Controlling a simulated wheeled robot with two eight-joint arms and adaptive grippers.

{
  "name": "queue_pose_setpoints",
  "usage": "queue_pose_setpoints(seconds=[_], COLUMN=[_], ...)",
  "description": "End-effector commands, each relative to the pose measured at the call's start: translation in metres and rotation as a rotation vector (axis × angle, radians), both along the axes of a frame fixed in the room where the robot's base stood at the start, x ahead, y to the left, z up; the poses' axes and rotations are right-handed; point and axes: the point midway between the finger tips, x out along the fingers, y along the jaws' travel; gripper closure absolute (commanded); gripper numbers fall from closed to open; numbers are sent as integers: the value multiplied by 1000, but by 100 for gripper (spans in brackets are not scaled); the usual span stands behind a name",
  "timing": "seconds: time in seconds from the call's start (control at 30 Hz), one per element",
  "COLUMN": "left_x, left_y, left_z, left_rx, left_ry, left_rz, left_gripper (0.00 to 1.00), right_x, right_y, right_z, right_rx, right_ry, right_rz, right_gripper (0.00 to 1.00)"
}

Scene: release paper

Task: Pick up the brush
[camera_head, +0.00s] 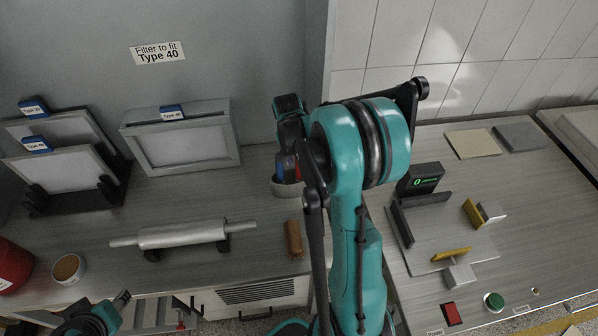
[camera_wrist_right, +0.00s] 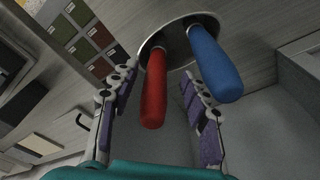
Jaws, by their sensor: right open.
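A round holder (camera_head: 286,188) stands by the back wall, partly hidden behind my right arm. It holds a tool with a red handle (camera_wrist_right: 154,88) and one with a blue handle (camera_wrist_right: 215,62); their lower ends are hidden, so I cannot tell which is the brush. My right gripper (camera_wrist_right: 160,98) is open over the holder. The red handle stands between its fingers, and the blue handle is close to the right finger. In the head view the right gripper (camera_head: 290,125) is partly covered by its own wrist.
A metal roller (camera_head: 182,235) lies on a stand on the left counter, with a brown cylinder (camera_head: 293,238) to its right. A cup (camera_head: 68,268) and a red container (camera_head: 12,265) are at far left. Framed filters (camera_head: 183,145) lean at the back. A fixture (camera_head: 440,235) is right.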

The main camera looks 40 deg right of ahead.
Motion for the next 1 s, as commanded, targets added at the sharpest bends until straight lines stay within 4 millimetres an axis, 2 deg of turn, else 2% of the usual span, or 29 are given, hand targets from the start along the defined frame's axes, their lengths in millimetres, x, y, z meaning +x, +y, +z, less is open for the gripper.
queue_pose_setpoints(seconds=[0.13, 0.23, 0.5, 0.67, 0.7, 1.0], left_x=[0, 0, 0, 0, 0, 0], left_y=[0, 0, 0, 0, 0, 0], left_z=[-9, -12, -12, -12, -12, -12], left_rx=[0, 0, 0, 0, 0, 0], left_ry=[0, 0, 0, 0, 0, 0], left_rz=[0, 0, 0, 0, 0, 0], left_gripper=[60, 60, 60, 60, 60, 60], right_x=[0, 1, 0, 0, 0, 0], right_y=[-12, -13, -14, -14, -14, -14], right_z=[-23, -37, -42, -41, -41, -40], right_rx=[0, 0, 0, 0, 0, 0], right_ry=[0, 0, 0, 0, 0, 0], right_rz=[-3, 0, 0, 0, 0, 0], right_gripper=[53, 53, 53, 96, 100, 100])
